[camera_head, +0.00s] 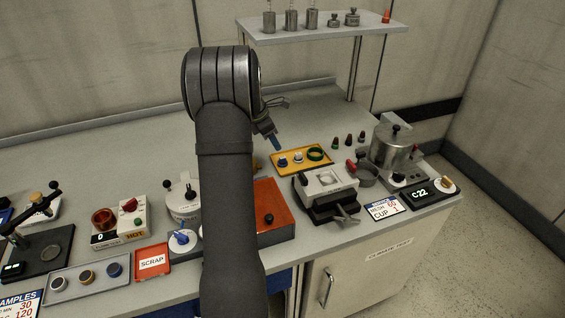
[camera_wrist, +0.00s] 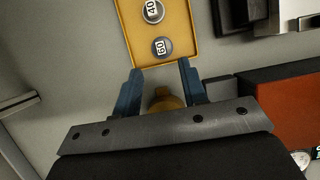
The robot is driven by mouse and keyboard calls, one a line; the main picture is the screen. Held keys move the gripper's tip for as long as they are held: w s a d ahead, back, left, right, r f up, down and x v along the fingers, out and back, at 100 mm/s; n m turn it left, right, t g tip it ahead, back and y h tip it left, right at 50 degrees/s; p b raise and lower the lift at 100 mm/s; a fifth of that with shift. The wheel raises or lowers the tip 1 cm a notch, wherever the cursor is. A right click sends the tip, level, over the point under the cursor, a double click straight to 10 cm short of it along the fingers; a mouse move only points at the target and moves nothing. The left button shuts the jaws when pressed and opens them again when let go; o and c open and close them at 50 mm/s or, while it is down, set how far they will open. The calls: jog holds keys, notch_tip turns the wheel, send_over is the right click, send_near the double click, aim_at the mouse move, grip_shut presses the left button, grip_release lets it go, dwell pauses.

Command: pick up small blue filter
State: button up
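My gripper (camera_head: 275,141) is above the left back edge of a yellow tray (camera_head: 321,166). In the wrist view my gripper (camera_wrist: 159,68) has its two blue fingers apart, with no object clearly held. The tray (camera_wrist: 122,12) lies ahead of the fingertips there. A small blue round piece (camera_head: 282,162) sits at the tray's left end, beside a small white-and-blue piece (camera_head: 298,158). The wrist view shows two grey-topped discs, one marked 60 (camera_wrist: 161,47) and one marked 40 (camera_wrist: 152,11); their side colours are hidden. A yellowish rounded shape (camera_wrist: 165,100) shows between the finger bases; I cannot tell what it is.
A grey tray (camera_head: 70,291) at left holds three round pieces, one blue (camera_head: 114,269). The bench behind is mostly clear.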

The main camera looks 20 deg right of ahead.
aim_at(282, 157)
jog(key=x, duration=0.8)
jog(key=shift+a+f, duration=0.2)
grip_shut()
